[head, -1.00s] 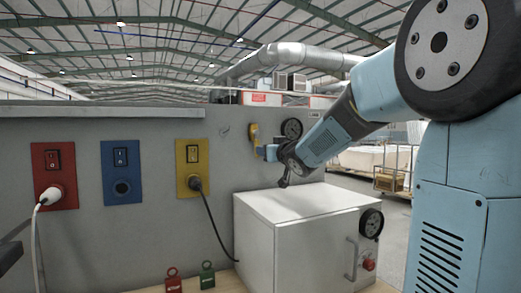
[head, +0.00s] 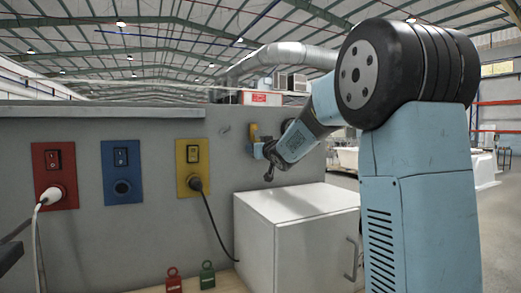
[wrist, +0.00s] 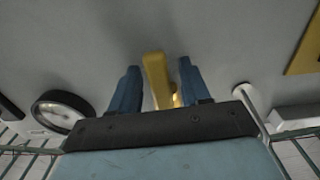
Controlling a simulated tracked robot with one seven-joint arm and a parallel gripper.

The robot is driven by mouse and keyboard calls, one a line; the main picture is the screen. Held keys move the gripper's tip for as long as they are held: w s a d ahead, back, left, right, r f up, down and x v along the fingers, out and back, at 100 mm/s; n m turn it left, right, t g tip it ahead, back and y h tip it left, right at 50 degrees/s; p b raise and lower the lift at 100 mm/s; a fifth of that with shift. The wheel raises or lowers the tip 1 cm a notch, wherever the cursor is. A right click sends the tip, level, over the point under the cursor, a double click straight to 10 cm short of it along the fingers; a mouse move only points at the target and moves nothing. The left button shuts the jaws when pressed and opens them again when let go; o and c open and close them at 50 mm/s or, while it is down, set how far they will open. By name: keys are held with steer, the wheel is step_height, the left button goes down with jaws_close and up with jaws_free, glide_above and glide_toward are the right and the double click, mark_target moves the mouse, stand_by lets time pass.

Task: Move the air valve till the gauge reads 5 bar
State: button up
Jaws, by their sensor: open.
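The yellow air valve lever (head: 254,132) is on the grey wall. In the wrist view, the lever (wrist: 157,78) stands between the two blue fingers of my gripper (wrist: 159,68), with a gap visible on both sides. My gripper (head: 258,150) is open, just below the lever's upper end in the head view. The round gauge (wrist: 62,112) is at the lower left of the wrist view, seen at a slant; its needle and numbers are too small and dark to read. In the head view my arm mostly covers this gauge.
A white cabinet (head: 275,240) stands below my gripper. Red (head: 54,160), blue (head: 121,175) and yellow (head: 192,155) switch panels are on the wall to the left, with cables plugged into the red and yellow ones. Red (head: 173,281) and green (head: 207,275) padlock-like tags are below.

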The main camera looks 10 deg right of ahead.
steer(key=shift+c, duration=0.5)
jaws_close()
steer(key=shift+w+d+n, duration=0.1)
steer(key=shift+d+n, duration=0.4)
steer(key=shift+n, duration=0.6)
steer(key=shift+o, duration=0.5)
jaws_free()
